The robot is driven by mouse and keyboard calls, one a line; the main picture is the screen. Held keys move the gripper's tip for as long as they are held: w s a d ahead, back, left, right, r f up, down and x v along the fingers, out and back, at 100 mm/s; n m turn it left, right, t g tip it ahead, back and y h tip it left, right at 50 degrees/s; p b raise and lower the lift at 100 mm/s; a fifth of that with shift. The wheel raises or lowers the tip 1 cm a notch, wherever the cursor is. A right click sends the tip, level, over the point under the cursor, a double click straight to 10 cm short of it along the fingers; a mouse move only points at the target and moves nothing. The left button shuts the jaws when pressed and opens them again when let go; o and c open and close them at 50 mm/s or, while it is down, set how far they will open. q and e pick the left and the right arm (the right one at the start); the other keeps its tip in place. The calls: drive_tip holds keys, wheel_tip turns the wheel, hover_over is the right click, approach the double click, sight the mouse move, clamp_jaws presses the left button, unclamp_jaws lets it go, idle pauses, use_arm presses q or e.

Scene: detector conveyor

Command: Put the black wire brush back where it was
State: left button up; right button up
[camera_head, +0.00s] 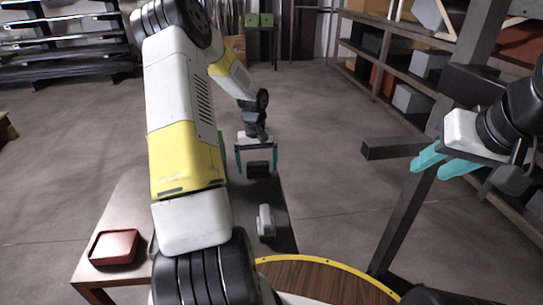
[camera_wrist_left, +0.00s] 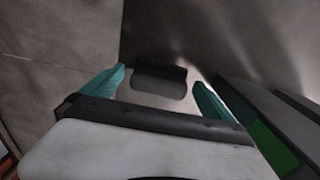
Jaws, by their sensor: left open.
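A small black block-like thing, seemingly the black wire brush (camera_head: 258,169), is at the far part of the table (camera_head: 133,200). My left gripper (camera_head: 257,165) is above it with its teal fingers apart, one on each side. In the left wrist view the dark brush (camera_wrist_left: 160,82) shows between the two open fingertips (camera_wrist_left: 160,90); its bristles cannot be made out. I cannot tell whether the fingers touch it. My right gripper (camera_head: 428,170) is off to the right, fingers apart and empty, away from the table.
A red tray (camera_head: 114,248) sits at the table's near left corner. A pale grey object (camera_head: 265,222) lies nearer than the brush. A round wooden surface with a yellow rim (camera_head: 325,280) is in front. A dark metal post and beam (camera_head: 392,149) stand near my right gripper. Shelves (camera_head: 400,60) line the right.

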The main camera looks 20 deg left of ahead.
sight(257, 163)
use_arm(q)
wheel_tip(257, 163, up, 11)
drive_tip(key=shift+f, duration=0.2)
drive_tip(key=s+d+r+m+t, duration=0.1)
drive_tip(key=s+d+r+m, duration=0.1)
drive_tip(key=s+d+r, duration=0.35)
drive_tip(key=s+d+r+m+t, duration=0.1)
drive_tip(key=s+d+r+t, duration=0.15)
drive_tip(key=s+r, duration=0.5)
drive_tip(key=s+d+r+m+t+h, duration=0.1)
drive_tip(key=s+d+r, duration=0.1)
drive_tip(key=s, duration=0.4)
drive_tip(key=s+d+r+m+t+h, duration=0.1)
drive_tip(key=s+d+r, duration=0.1)
drive_tip(key=s+d, duration=0.2)
drive_tip(key=s, duration=0.2)
drive_tip(key=shift+s+r+m, duration=0.3)
drive_tip(key=shift+s+m, duration=0.05)
drive_tip(key=shift+m, duration=0.05)
drive_tip(key=shift+t, duration=0.25)
